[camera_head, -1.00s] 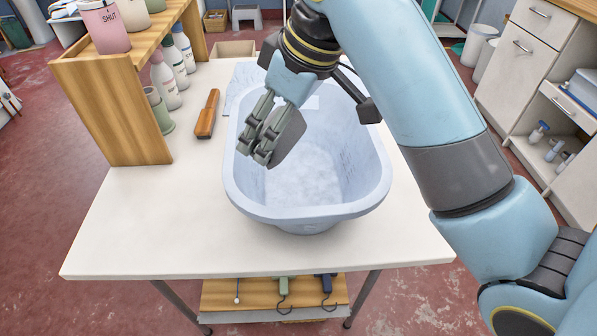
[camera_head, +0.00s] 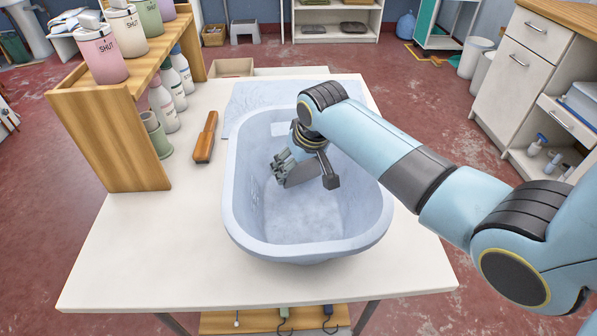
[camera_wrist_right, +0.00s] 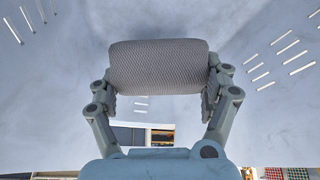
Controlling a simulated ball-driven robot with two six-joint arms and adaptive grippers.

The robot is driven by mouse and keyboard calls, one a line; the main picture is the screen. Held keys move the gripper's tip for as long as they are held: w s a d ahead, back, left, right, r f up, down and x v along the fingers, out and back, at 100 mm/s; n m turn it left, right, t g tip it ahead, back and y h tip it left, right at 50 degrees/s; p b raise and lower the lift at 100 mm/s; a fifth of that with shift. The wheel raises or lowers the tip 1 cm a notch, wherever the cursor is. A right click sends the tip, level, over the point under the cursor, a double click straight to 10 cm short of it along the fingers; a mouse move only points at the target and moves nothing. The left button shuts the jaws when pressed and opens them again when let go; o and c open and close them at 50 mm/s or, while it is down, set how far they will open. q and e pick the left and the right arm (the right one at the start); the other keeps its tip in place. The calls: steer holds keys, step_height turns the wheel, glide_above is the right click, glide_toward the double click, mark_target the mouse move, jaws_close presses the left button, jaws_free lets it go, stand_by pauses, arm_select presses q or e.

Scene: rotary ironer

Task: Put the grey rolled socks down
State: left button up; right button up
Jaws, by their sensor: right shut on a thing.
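The grey rolled socks (camera_wrist_right: 158,66) are a ribbed grey roll held between both fingers of my right gripper in the right wrist view. My right gripper (camera_head: 283,175) is shut on them and is down inside the light blue basin (camera_head: 238,213) in the head view. The socks also show in the head view (camera_head: 300,175), partly hidden by the gripper. The basin's pale inner wall with slots fills the background of the right wrist view. I cannot tell whether the socks touch the basin floor. My left gripper is not in view.
The basin stands on a white table (camera_head: 150,255). A wooden shelf (camera_head: 118,140) with lidded canisters and bottles stands at the left. A brown wooden-backed brush (camera_head: 205,138) lies left of the basin. The table front is clear.

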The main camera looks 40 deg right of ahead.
steer(key=shift+f, duration=0.9)
steer(key=o, duration=1)
steer(key=p+v, duration=0.2)
steer(key=v, duration=1)
steer(key=shift+r, duration=0.1)
